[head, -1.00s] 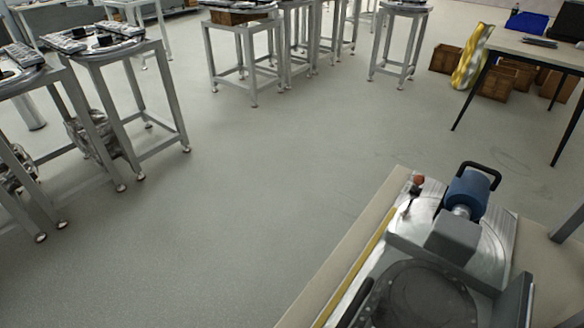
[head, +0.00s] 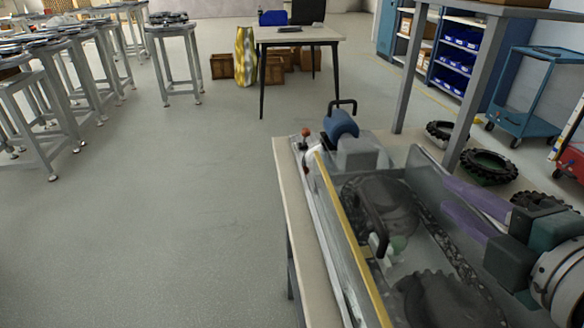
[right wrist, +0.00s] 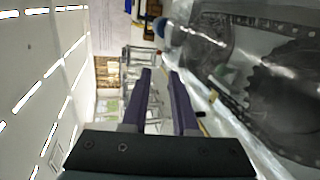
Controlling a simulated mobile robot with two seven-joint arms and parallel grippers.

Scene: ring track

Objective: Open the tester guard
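The tester (head: 362,150) stands on a bench at the lower right of the head view, with a blue motor and a dark loop handle at its far end. Its guard appears as a clear panel with a yellow edge (head: 352,232) and a black handle (head: 372,218). Dark toothed wheels and a chain show through or beside it. My right gripper (head: 446,197) comes in from the right, purple fingers apart and empty, to the right of the handle. In the right wrist view, the fingers (right wrist: 160,75) also stand apart, with the tester at right. My left gripper is not in view.
The bench edge (head: 285,200) runs along the tester's left side. Black tyres (head: 488,167) lie at the right behind it, near a blue cart (head: 525,95). A table (head: 298,35) with crates beneath stands ahead.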

